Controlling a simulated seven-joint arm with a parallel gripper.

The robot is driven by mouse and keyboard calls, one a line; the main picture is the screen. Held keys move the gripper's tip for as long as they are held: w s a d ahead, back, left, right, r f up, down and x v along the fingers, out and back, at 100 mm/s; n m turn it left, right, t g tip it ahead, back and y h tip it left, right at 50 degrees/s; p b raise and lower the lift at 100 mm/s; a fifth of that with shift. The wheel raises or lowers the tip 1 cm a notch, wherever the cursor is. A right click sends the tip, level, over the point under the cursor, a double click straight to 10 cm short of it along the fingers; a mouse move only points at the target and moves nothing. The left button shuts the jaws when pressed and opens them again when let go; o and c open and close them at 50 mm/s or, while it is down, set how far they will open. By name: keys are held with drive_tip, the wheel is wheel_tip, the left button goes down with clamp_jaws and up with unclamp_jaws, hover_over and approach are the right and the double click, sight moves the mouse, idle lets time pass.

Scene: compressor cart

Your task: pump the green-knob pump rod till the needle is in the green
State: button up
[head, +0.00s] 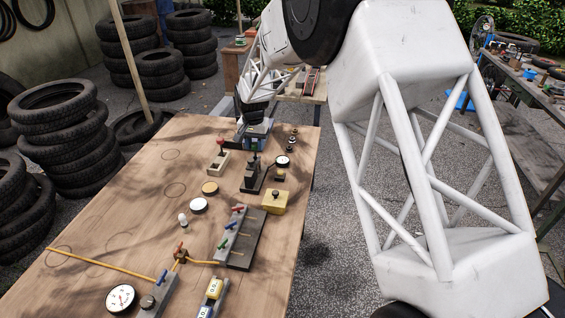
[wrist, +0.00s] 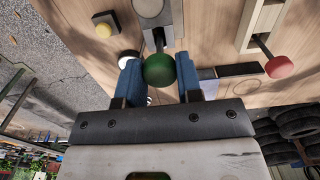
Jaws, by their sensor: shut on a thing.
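The green knob (wrist: 159,69) sits between the blue fingers of my gripper (wrist: 160,72) in the wrist view, on a metal rod (wrist: 159,40) that runs to its pump body. My gripper is shut on it. In the head view my gripper (head: 257,143) is at the far end of the table, behind the dark pump body (head: 249,178); the green knob cannot be made out there. A small white gauge (head: 283,161) stands right of the pump; its needle is too small to read. A pale round face (wrist: 128,54), partly behind the left finger, shows in the wrist view.
A red-knob pump (head: 217,161) stands just left of the green one; its red knob (wrist: 279,67) shows in the wrist view. A yellow box (head: 274,202), a lever block (head: 243,238) and a large gauge (head: 121,298) are nearer. The table's left part is mostly clear.

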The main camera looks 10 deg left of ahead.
drive_tip(key=shift+r, duration=1)
drive_tip(key=shift+f, duration=2)
drive_tip(key=shift+r, duration=0.15)
drive_tip(key=shift+r, duration=1.9)
drive_tip(key=shift+f, duration=0.15)
drive_tip(key=shift+f, duration=1.9)
drive_tip(key=shift+r, duration=0.2)
